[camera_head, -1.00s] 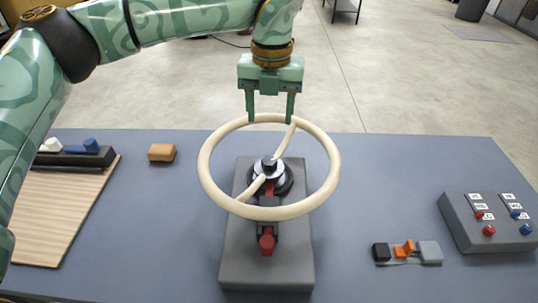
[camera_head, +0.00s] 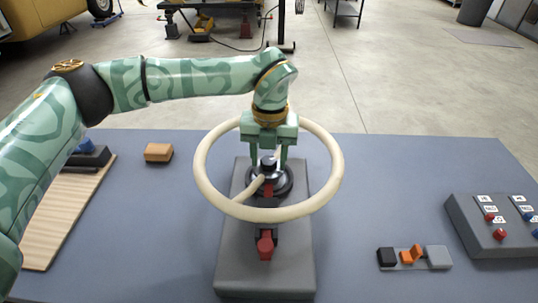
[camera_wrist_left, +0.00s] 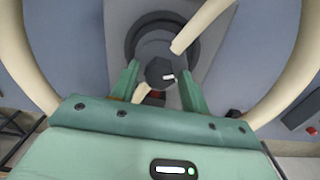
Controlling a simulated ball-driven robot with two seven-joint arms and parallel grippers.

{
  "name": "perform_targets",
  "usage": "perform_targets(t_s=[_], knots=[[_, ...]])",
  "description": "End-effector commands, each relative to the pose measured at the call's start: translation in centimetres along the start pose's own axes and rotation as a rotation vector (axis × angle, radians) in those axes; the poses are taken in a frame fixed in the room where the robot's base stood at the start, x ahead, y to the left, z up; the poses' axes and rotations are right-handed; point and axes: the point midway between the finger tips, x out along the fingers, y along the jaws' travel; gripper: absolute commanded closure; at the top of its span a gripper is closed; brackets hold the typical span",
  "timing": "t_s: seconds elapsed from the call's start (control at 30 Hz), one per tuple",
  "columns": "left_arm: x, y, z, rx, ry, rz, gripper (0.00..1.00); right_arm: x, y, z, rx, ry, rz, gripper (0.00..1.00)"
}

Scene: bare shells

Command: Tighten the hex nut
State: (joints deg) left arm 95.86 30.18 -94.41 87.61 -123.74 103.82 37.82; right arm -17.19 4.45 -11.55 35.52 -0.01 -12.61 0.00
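The dark hex nut (camera_head: 268,163) sits at the centre of a cream steering wheel (camera_head: 203,188), on a round dark hub over a grey base block (camera_head: 235,262). My left gripper (camera_head: 269,157) reaches down inside the wheel's rim, its two green fingers apart on either side of the nut. In the left wrist view the nut (camera_wrist_left: 157,71) shows between the fingers, with a gap on each side and a small white mark on it. Whether the fingertips are level with the nut is hard to tell. My right gripper is not in view.
The wheel's rim and cream spokes surround the gripper. A red-ended part (camera_head: 265,245) lies on the base in front of the hub. An orange block (camera_head: 158,152) and wooden board (camera_head: 62,215) are left; a small switch piece (camera_head: 413,257) and button box (camera_head: 490,240) are right.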

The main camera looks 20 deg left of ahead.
Motion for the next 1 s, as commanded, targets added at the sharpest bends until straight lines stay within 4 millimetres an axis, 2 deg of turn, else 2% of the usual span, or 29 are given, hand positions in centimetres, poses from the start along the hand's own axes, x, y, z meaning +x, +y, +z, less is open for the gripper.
perform_targets(t_s=[0.03,0.1,0.37,0.57,1.0], knots=[[0.0,0.0,0.0,0.000,0.000,0.000,0.69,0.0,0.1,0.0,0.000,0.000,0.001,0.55],[0.0,0.0,0.0,0.000,0.000,0.000,0.89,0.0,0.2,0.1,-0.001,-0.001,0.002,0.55],[-0.1,0.0,0.0,0.011,0.000,0.000,0.89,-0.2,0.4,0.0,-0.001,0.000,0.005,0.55],[-0.3,0.0,0.0,0.078,-0.002,0.000,0.89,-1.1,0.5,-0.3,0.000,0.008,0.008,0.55],[-0.6,0.0,0.0,0.436,-0.010,0.001,0.89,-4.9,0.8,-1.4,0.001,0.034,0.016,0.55]])
